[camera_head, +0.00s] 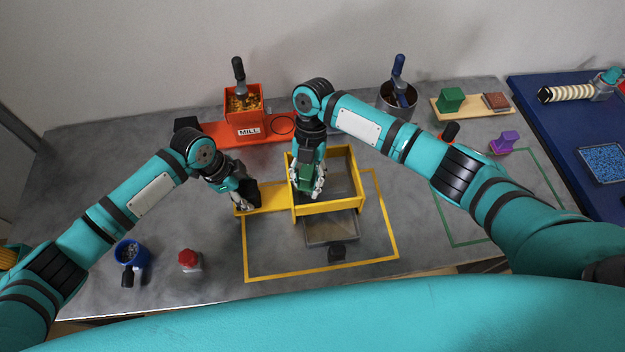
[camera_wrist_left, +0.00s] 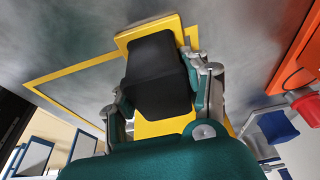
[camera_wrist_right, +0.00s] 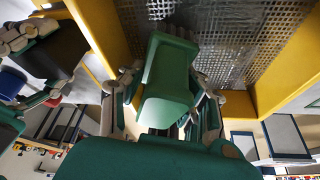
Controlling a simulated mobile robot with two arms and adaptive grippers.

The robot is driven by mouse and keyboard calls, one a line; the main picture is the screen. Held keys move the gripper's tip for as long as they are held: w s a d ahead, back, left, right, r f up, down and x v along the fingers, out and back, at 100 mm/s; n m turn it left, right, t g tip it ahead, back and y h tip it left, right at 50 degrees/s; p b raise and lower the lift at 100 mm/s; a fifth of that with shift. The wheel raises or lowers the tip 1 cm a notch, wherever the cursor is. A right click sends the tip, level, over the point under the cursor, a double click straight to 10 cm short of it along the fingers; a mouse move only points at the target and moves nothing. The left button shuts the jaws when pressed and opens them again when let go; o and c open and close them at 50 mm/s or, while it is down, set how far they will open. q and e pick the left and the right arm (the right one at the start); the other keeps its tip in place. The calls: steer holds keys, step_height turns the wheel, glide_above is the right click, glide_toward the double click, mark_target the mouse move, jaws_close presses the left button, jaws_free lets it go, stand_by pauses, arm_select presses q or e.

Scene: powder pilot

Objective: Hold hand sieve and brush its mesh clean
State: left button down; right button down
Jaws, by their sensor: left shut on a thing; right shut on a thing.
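The hand sieve is a yellow box frame (camera_head: 346,205) with a yellow handle plate (camera_head: 270,197) on its left. Its grey wire mesh (camera_wrist_right: 225,42) shows in the right wrist view. My left gripper (camera_head: 246,194) is shut on the sieve's black grip (camera_wrist_left: 157,75). My right gripper (camera_head: 308,190) is over the left part of the frame, shut on a green block-shaped brush (camera_wrist_right: 168,82).
A grey tray (camera_head: 322,232) with a black knob (camera_head: 337,253) sticks out below the sieve. An orange mill (camera_head: 243,108) and a metal pot (camera_head: 398,104) stand behind. A blue cup (camera_head: 132,254) and red-topped item (camera_head: 189,259) are front left. The green-outlined area is mostly clear.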

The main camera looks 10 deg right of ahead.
mark_target(338, 191)
arm_select(q)
steer(key=shift+d, duration=0.3)
arm_select(e)
steer(key=shift+a+r, duration=0.1)
steer(key=shift+a, duration=0.15)
steer(key=shift+d, duration=1.25)
arm_select(q)
steer(key=shift+a, duration=0.2)
arm_select(e)
steer(key=shift+d+f, duration=0.15)
steer(key=shift+d, duration=0.6)
steer(key=shift+d+f, duration=0.1)
steer(key=shift+d, duration=0.6)
arm_select(q)
steer(key=shift+a, duration=0.1)
arm_select(e)
steer(key=shift+d+r, duration=0.1)
steer(key=shift+d, duration=1.45)
arm_select(q)
steer(key=shift+w, duration=0.1)
arm_select(e)
steer(key=shift+a+r, duration=0.15)
steer(key=shift+r, duration=2.95)
